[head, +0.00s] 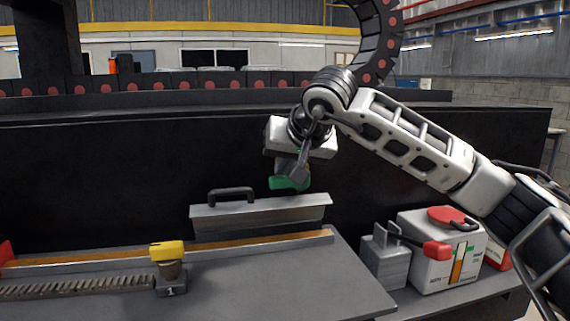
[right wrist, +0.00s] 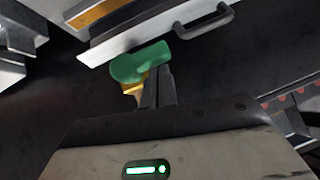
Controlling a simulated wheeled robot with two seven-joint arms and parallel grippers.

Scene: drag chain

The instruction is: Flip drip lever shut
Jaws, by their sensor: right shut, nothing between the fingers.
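A green lever (head: 288,183) shows against the black wall panel, just under my right gripper (head: 299,172). In the right wrist view the green lever (right wrist: 140,64) has a rounded end, and a brass-coloured part (right wrist: 134,91) shows below it. My right gripper (right wrist: 160,85) is shut and empty, its fingertips right beside the lever; I cannot tell whether they touch it. The gripper hides part of the lever and its mount. My left gripper is not in view.
A grey metal cover with a black handle (head: 231,194) stands below the lever. A yellow-topped part (head: 167,251) stands on the grey table (head: 290,285). A red-tipped lever (head: 437,250) and a white canister (head: 465,270) are at the right. A drag chain (head: 378,45) curves overhead.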

